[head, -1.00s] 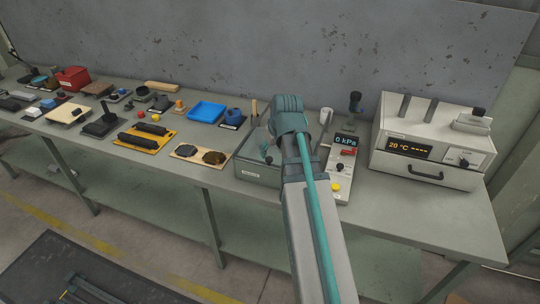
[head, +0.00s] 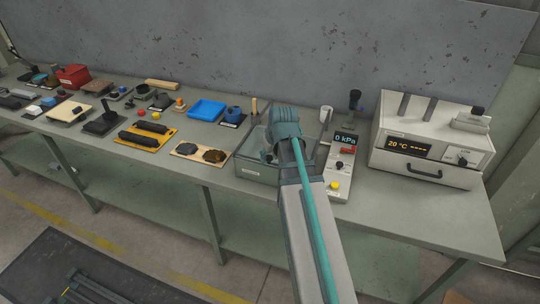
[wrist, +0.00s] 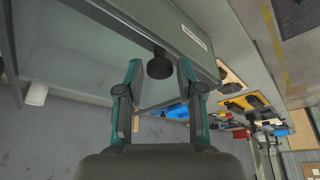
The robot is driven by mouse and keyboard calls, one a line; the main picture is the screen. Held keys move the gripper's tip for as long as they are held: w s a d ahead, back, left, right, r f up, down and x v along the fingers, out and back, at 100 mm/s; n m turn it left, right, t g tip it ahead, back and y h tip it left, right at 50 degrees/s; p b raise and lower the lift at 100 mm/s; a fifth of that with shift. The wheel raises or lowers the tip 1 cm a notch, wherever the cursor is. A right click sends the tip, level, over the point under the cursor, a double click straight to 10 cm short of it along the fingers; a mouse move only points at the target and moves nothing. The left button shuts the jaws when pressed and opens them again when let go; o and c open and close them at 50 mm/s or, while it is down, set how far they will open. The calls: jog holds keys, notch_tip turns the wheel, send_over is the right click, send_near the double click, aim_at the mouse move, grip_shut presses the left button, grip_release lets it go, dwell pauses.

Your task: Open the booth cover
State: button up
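The booth (head: 258,174) is a low grey box with see-through upper panels, standing on the bench left of the pressure panel. It also shows in the wrist view as a large greyish body with a white label (wrist: 194,37). A dark round knob (wrist: 160,68) on a short stem projects from it; I take it to be the cover's handle. My gripper (wrist: 160,64) is open, with its two teal and grey fingers on either side of the knob and gaps visible. In the head view my wrist and arm hide the booth's right part and the fingers.
The pressure panel (head: 343,165), reading 0 kPa, stands close right of my arm. An oven-like unit (head: 426,151) reading 20 °C is farther right. A wooden board with dark pieces (head: 199,153) and a blue tray (head: 207,110) lie to the left. The bench front right is clear.

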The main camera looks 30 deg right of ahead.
grip_shut()
jog(key=w+d+b, duration=0.1)
jog(key=w+d, duration=0.5)
jog(key=w+d+b, duration=0.1)
jog(key=w+d, duration=0.5)
jog(key=d, duration=0.1)
jog(key=shift+w+d, duration=0.2)
jog(key=shift+d, duration=0.1)
jog(key=shift+o, duration=2.4)
grip_release()
jog(key=shift+r, duration=0.15)
jog(key=v, duration=1.1)
jog(key=shift+s+r, duration=0.15)
jog(key=shift+r, duration=0.25)
